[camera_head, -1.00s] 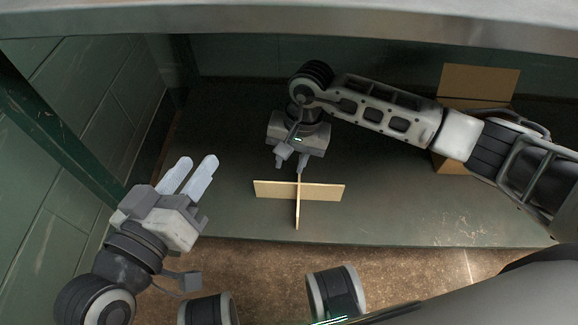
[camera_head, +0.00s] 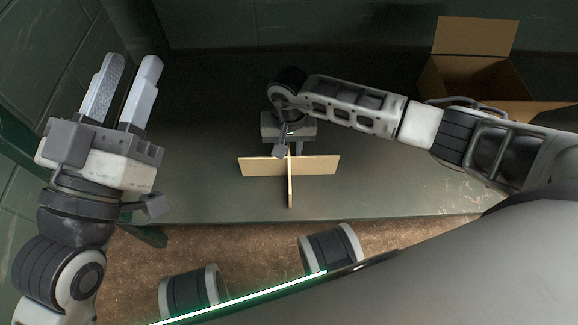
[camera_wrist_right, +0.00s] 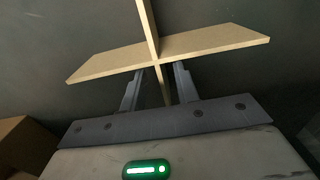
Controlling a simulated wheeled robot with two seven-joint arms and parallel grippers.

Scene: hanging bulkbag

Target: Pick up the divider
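The divider (camera_head: 318,165) is a tan, cross-shaped piece of two interlocked panels on the dark green surface, in the middle of the head view. My right gripper (camera_head: 287,150) is at its far side, partly hiding it. In the right wrist view, the divider (camera_wrist_right: 215,42) shows large and close. There the right gripper's two fingers (camera_wrist_right: 159,78) stand apart on either side of one panel, with visible gaps, so no grip shows. My left gripper (camera_head: 124,88) is open and empty, raised at the left, well away from the divider.
An open cardboard box (camera_head: 468,78) with a raised flap stands at the back right, behind my right arm. In the wrist view a brown corner (camera_wrist_right: 22,145) shows at lower left. The surface left of the divider is clear. Green walls bound the left and back.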

